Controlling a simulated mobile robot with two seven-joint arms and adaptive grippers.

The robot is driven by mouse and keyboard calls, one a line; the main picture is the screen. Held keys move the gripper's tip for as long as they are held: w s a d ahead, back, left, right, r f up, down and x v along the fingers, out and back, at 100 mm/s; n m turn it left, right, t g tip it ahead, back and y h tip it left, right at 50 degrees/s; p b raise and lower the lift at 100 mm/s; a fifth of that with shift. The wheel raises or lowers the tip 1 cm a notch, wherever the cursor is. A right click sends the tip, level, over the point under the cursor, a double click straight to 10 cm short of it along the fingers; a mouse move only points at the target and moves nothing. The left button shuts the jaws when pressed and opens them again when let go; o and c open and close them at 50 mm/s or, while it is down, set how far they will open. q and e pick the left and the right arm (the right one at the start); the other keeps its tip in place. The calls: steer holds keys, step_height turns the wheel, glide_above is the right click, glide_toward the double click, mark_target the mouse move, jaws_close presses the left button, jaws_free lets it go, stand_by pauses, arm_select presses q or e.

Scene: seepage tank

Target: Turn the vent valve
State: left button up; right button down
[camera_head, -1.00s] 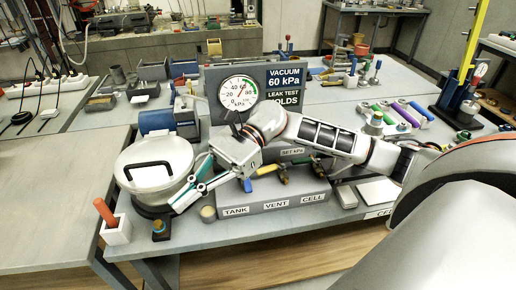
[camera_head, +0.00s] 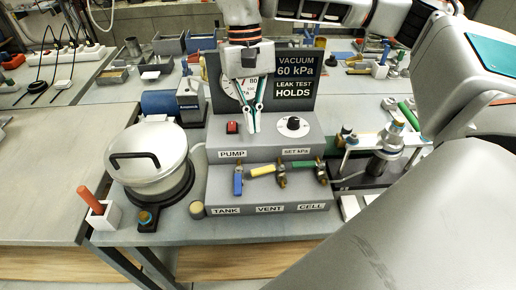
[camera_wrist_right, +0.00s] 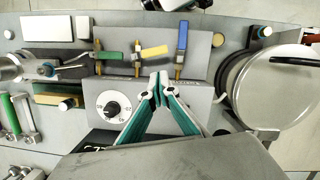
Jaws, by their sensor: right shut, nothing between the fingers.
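The vent valve has a yellow handle (camera_head: 263,170) on a brass body above the VENT label (camera_head: 269,208). The handle points left from the body, crosswise on the grey panel. It also shows in the right wrist view (camera_wrist_right: 154,51). My right gripper (camera_head: 252,129) is shut and empty, fingers pointing down, behind the valve row and above the pump box. Its closed tips (camera_wrist_right: 158,77) are apart from the yellow handle in the wrist view. My left gripper is not in view.
The blue tank handle (camera_head: 238,182) and green cell handle (camera_head: 303,164) flank the yellow one. A lidded round pot (camera_head: 148,155) stands left. The pressure dial (camera_head: 233,90) is partly hidden behind my gripper. A knob (camera_head: 293,126) sits right of the fingertips.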

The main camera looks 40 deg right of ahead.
mark_target(268, 170)
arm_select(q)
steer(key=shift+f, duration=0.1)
arm_select(e)
steer(key=x, duration=0.9)
steer(key=shift+s+f, duration=0.1)
steer(key=shift+f, duration=0.3)
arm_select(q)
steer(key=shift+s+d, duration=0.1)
arm_select(e)
steer(key=shift+s+a, duration=0.1)
steer(key=shift+a, duration=0.05)
steer(key=shift+n, duration=0.3)
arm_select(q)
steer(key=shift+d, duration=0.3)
